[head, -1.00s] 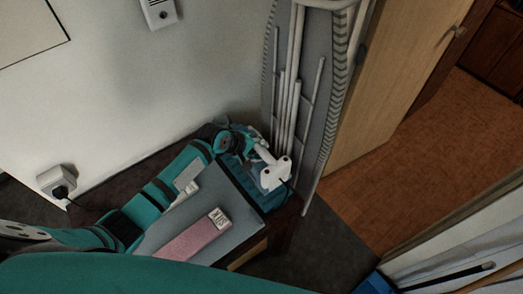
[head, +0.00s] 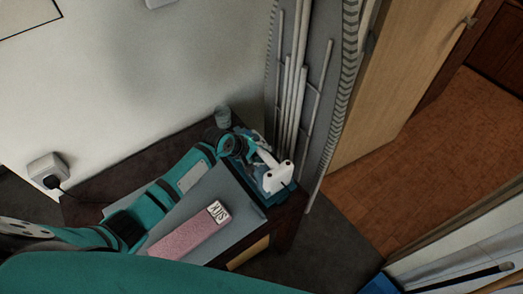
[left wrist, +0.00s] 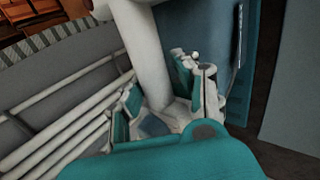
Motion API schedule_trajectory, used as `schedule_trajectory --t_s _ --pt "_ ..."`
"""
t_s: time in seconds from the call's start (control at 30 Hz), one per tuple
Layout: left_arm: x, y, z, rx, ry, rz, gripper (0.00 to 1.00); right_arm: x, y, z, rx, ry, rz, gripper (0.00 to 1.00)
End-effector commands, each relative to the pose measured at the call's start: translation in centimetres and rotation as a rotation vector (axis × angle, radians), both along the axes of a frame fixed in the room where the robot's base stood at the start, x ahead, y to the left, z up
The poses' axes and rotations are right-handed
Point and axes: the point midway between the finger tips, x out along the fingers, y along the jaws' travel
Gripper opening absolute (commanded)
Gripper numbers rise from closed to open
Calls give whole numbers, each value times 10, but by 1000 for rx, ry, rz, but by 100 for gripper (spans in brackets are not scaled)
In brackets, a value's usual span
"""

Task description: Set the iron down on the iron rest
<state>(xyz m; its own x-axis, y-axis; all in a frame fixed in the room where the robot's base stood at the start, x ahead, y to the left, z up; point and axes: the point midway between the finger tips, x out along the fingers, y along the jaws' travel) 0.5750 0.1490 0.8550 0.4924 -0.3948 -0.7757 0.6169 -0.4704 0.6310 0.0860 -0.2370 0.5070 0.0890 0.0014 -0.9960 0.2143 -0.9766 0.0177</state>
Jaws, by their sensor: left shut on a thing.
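The iron (head: 277,178) shows its white end and white handle at the right end of the dark table. The teal-blue iron rest (head: 270,202) is under or right beside it; I cannot tell whether they touch. My left gripper (head: 258,148) is shut on the iron's white handle, its fingers partly hidden. In the left wrist view the handle (left wrist: 145,50) stands between the fingers of my left gripper (left wrist: 165,105), with the teal rest (left wrist: 252,65) to the right. The iron's soleplate is mostly hidden. My right gripper is not in view.
A pink box (head: 185,236) lies on the grey board (head: 222,195) beside my left arm. A glass (head: 222,117) stands at the table's back edge. The grey ironing board (head: 318,60) with white legs leans upright just behind the iron.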

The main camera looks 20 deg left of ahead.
Motion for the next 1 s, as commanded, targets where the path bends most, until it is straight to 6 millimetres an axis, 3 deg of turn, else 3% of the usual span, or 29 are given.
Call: schedule_trajectory --t_s 1.0 --pt "4 -1 -3 -6 -13 1 0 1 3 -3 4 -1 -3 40"
